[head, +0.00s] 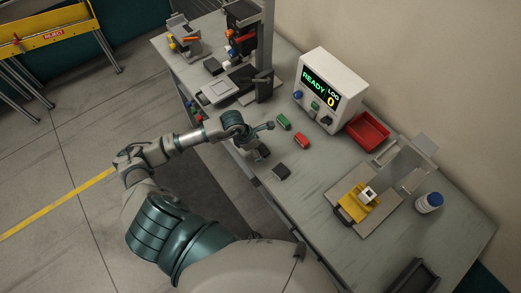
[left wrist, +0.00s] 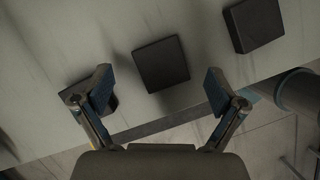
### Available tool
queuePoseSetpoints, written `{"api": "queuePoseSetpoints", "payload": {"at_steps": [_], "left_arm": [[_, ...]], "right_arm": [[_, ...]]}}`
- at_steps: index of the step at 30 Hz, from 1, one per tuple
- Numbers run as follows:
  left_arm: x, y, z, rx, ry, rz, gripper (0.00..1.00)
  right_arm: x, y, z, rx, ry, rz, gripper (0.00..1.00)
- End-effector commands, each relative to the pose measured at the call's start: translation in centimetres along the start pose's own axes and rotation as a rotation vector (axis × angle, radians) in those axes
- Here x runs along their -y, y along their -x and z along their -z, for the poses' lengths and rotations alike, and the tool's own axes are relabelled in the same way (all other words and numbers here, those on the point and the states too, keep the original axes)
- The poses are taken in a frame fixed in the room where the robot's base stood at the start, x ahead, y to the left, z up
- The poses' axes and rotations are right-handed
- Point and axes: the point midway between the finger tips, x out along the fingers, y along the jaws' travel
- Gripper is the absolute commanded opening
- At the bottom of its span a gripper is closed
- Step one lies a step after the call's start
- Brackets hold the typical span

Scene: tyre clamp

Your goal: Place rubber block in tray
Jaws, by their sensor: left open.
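My left gripper (head: 263,139) is open and empty, above the near edge of the grey bench in the head view. In the left wrist view its two fingers (left wrist: 158,80) are spread apart, with a dark square block (left wrist: 162,64) lying on the bench ahead of and between them. A second dark block (left wrist: 254,24) lies at the upper right, and another dark shape (left wrist: 75,92) is partly hidden by the left finger. In the head view a black block (head: 281,171) lies just right of the gripper. A red tray (head: 380,147) sits beside the white READY box. My right gripper is out of view.
A green block (head: 283,121) and a red block (head: 301,140) lie near the gripper. The white display box (head: 329,88) stands behind them. A press stand (head: 266,50) is behind.

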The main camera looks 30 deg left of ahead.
Motion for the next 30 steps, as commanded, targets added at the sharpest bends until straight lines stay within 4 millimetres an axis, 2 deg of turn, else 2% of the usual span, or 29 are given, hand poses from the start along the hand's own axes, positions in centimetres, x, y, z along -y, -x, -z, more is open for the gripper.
{"api": "queuePoseSetpoints", "payload": {"at_steps": [3, 9, 18, 20, 21, 30], "left_arm": [[0.0, -0.8, 0.0, 0.0, 0.001, 0.001, 0.96], [-0.2, -0.8, 0.3, 0.002, 0.001, 0.003, 0.96], [-0.2, -0.8, 0.3, 0.001, 0.002, 0.003, 0.21], [-0.2, -0.9, 0.3, 0.001, 0.002, 0.003, 0.18], [-0.2, -0.9, 0.3, 0.001, 0.002, 0.003, 0.12], [-0.1, -0.7, 0.2, -0.001, 0.001, 0.003, 0.11]], "right_arm": [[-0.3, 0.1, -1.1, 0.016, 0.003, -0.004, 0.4], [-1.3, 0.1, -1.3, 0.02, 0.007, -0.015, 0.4], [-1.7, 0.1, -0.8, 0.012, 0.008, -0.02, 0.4], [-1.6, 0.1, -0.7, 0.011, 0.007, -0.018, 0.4], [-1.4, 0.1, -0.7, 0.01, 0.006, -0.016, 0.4], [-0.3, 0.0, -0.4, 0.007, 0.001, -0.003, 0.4]]}}
